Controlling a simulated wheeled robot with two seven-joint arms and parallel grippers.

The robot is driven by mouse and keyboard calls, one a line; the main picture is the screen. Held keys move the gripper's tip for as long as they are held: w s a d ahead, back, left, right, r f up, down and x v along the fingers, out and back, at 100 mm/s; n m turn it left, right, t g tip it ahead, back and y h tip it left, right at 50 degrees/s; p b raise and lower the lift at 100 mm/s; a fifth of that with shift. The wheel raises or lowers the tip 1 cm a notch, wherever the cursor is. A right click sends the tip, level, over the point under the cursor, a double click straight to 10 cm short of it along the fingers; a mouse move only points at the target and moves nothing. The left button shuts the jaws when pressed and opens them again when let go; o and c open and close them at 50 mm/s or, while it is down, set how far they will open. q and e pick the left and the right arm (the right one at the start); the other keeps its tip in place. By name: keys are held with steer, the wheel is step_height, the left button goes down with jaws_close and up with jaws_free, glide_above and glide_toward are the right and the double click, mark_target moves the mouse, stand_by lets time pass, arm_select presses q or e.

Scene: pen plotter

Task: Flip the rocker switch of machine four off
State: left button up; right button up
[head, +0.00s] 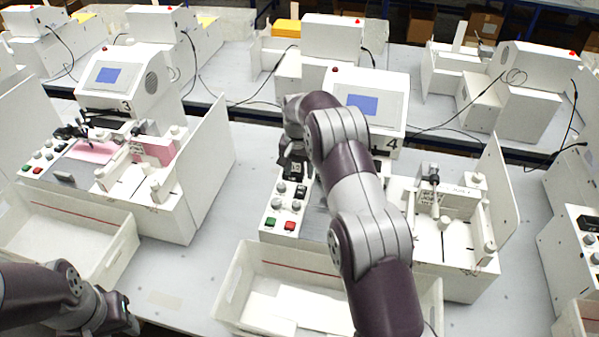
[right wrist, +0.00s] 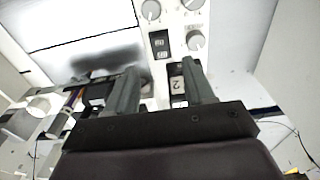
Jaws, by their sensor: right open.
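Machine four (head: 393,143), white with a blue screen and a 4 on its front, stands right of centre, partly behind my right arm. Its control panel (head: 270,222) carries grey knobs, a green and a red button, and black switches. My right gripper (head: 292,165) is over the far end of this panel, pointing down. In the right wrist view the right gripper (right wrist: 160,66) is open with nothing held. A black rocker switch (right wrist: 160,44) lies just beyond the fingertips; a dark part marked 2 (right wrist: 177,85) shows between the fingers. Contact cannot be told. My left gripper (head: 118,312) is low at the left.
Machine three (head: 125,105) stands to the left with its own panel and a pink sheet. A white bin (head: 232,285) with white pieces is in front of machine four. An upright white side panel (head: 497,190) bounds machine four at right. Bare table lies between the machines.

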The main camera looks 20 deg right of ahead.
arm_select(q)
step_height(320, 180, up, 4)
steer(key=shift+r+p, duration=0.1)
steer(key=shift+p, duration=1.15)
arm_select(e)
steer(key=r, duration=0.5)
steer(key=shift+s+a, duration=0.1)
steer(key=shift+s, duration=0.1)
steer(key=shift+f, duration=0.1)
